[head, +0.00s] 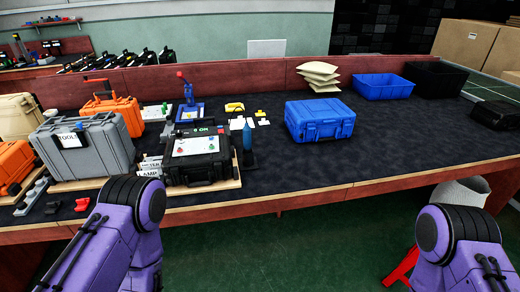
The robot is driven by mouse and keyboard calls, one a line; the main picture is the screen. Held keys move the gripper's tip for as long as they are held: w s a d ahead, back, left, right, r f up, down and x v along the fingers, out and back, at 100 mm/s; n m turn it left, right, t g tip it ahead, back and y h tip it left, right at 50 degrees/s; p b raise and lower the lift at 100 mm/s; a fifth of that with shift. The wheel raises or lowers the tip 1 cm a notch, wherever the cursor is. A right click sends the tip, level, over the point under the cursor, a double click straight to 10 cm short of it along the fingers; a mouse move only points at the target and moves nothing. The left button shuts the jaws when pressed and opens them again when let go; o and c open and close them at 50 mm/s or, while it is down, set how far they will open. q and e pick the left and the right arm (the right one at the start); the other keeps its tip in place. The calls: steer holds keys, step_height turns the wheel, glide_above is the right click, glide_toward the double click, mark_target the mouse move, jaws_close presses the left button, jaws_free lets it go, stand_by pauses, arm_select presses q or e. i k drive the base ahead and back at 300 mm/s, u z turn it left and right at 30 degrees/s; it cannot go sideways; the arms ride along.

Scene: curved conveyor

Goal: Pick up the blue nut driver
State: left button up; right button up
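A slim blue upright object (247,136), which may be the blue nut driver, stands beside the right side of the open black case; it is too small to be sure. Its lower end meets a small black block (249,158), and I cannot tell whether it sits in it. Only purple links of my two arms show, at the lower left and lower right. Both grippers are out of view, so what they hold cannot be seen.
The black case (190,180) stands at the table's front edge. A grey case (115,150) and an orange case (128,118) are at left. A blue case (325,108) stands right of centre, a blue bin (372,95) behind it.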

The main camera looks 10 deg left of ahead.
mark_target(247, 134)
steer(key=u, duration=0.65)
steer(key=i, duration=0.65)
steer(key=u, duration=0.45)
